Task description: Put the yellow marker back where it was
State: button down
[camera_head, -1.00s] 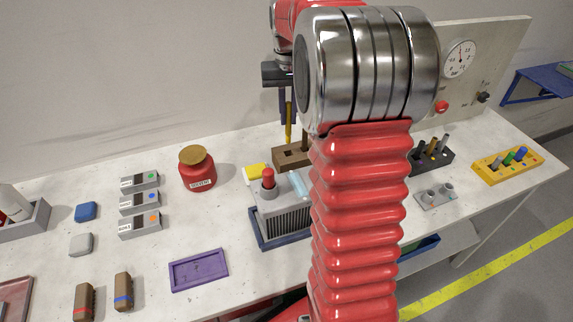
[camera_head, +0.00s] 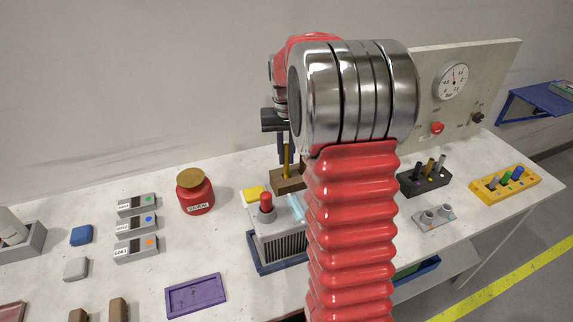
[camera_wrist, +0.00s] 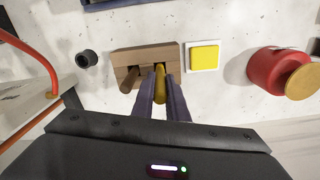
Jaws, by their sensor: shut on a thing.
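My gripper (camera_wrist: 160,92) is shut on the yellow marker (camera_wrist: 160,76). In the head view the marker (camera_head: 287,160) hangs upright below the jaws, its lower end at the brown wooden block (camera_head: 284,185). In the wrist view the marker's far end is at the right part of the block (camera_wrist: 150,54), at or in a hole; I cannot tell how deep. A brown peg (camera_wrist: 127,80) stands in the block's left part. The big red arm sleeve in front, mine, hides part of the block in the head view.
A yellow square pad (camera_wrist: 205,57) lies close beside the block. A red jar (camera_head: 195,192) stands to the left, and a grey finned box with a red knob (camera_head: 266,202) in front. A black rack of pegs (camera_head: 424,181) is at the right. A purple tray (camera_head: 196,295) lies front left.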

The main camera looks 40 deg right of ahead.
aim_at(286, 173)
jog(key=shift+f, duration=1.85)
jog(key=c, duration=1.7)
grip_release()
jog(key=shift+f, duration=0.1)
jog(key=shift+c, duration=0.2)
notch_tip(286, 173, up, 12)
jog(key=shift+r, duration=0.1)
jog(key=shift+a, duration=0.1)
